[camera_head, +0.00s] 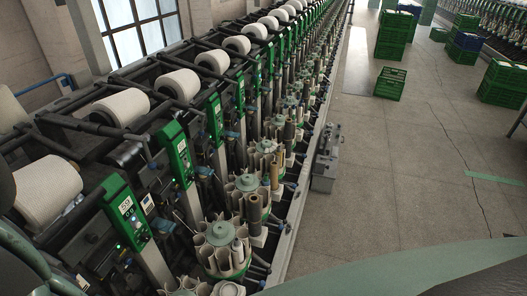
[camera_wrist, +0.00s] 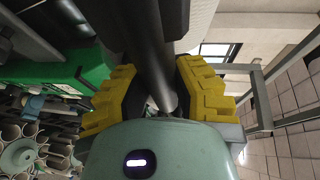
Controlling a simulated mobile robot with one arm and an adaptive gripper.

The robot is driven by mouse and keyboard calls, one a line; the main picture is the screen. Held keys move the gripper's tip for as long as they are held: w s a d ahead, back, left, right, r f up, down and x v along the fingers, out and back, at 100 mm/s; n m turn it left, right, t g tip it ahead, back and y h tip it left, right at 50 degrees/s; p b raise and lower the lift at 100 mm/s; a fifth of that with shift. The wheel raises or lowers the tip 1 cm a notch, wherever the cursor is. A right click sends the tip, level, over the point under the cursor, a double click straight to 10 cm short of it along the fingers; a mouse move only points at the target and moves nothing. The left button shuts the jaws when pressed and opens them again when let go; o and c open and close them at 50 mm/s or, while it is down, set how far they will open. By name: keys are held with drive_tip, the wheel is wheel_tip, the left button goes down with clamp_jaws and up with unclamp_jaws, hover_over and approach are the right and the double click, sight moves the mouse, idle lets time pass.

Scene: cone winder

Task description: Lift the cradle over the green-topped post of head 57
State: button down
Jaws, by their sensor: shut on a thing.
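Head 57 is in the left foreground of the head view, with a green-topped post (camera_head: 126,208) that carries a white number label, upside down. A white yarn cone (camera_head: 47,188) sits beside it to the left. In the wrist view my gripper (camera_wrist: 158,88) has its two yellow pads on either side of a dark round bar (camera_wrist: 150,45), which appears to be part of the cradle, and is shut on it. The green post top (camera_wrist: 60,75) is just left of the pads. A pale surface (camera_wrist: 200,22), probably the cone, lies right of the bar. The cradle's far end is hidden.
More winding heads with cones (camera_head: 120,107) recede up the row. Bobbin magazines (camera_head: 220,238) stand along its right side. A grey box (camera_head: 326,160) sits on the floor by the row. The aisle has green crates (camera_head: 390,83) at the back and clear floor nearer.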

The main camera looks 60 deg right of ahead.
drive_tip(key=shift+f, duration=0.1)
drive_tip(key=c, duration=0.8)
unclamp_jaws()
drive_tip(key=shift+o, duration=0.2)
drive_tip(key=shift+s, duration=0.15)
drive_tip(key=v, duration=1.1)
drive_tip(key=shift+s, duration=0.4)
drive_tip(key=shift+w, duration=0.1)
